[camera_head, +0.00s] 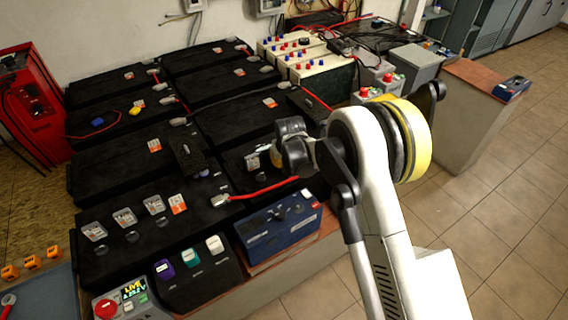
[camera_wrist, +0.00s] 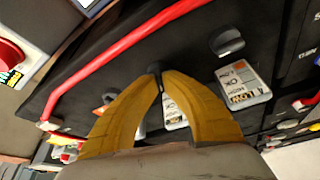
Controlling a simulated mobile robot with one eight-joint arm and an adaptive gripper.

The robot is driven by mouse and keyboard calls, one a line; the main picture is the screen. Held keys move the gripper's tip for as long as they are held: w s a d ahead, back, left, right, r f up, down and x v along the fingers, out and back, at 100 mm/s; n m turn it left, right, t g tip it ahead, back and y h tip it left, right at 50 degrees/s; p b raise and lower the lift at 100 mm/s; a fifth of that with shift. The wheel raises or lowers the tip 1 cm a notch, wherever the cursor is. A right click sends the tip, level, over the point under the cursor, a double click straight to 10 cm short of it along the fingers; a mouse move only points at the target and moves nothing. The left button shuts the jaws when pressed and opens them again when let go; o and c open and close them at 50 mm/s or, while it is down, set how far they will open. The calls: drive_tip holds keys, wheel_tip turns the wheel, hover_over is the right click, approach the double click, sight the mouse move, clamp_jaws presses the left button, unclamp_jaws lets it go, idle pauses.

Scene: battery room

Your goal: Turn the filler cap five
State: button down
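In the wrist view my gripper (camera_wrist: 157,75) has two yellow fingers whose tips come together over a black battery top. A small dark grey bit shows at the tips; I cannot tell if it is a cap or part of the fingers. A dark oval filler cap (camera_wrist: 228,43) sits apart, up and right of the tips, beside a white label (camera_wrist: 243,84). Part of another label shows between the fingers. In the head view several dark caps, such as one cap (camera_head: 132,236), sit by labels on the front battery. My wrist hides the fingers there. No cap number is readable.
A red cable (camera_wrist: 110,50) crosses close beyond the fingertips; a red cable (camera_head: 262,190) also shows in the head view. A blue case (camera_head: 280,228) and a box with a red button (camera_head: 130,303) stand at the front. Floor (camera_head: 510,215) is clear at right.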

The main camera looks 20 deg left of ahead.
drive_tip(key=m+h, duration=0.1)
drive_tip(key=m, duration=0.2)
drive_tip(key=m+h+b, duration=0.1)
drive_tip(key=m, duration=0.3)
drive_tip(key=shift+a+t+h, duration=0.15)
drive_tip(key=shift+t+h, duration=0.15)
drive_tip(key=shift+h, duration=0.1)
drive_tip(key=m+h, duration=0.1)
drive_tip(key=m, duration=0.2)
drive_tip(key=m+g+h, duration=0.1)
drive_tip(key=m, duration=0.2)
drive_tip(key=shift+m, duration=0.3)
drive_tip(key=c, duration=1.5)
unclamp_jaws()
drive_tip(key=v, duration=1.2)
drive_tip(key=shift+a, duration=0.2)
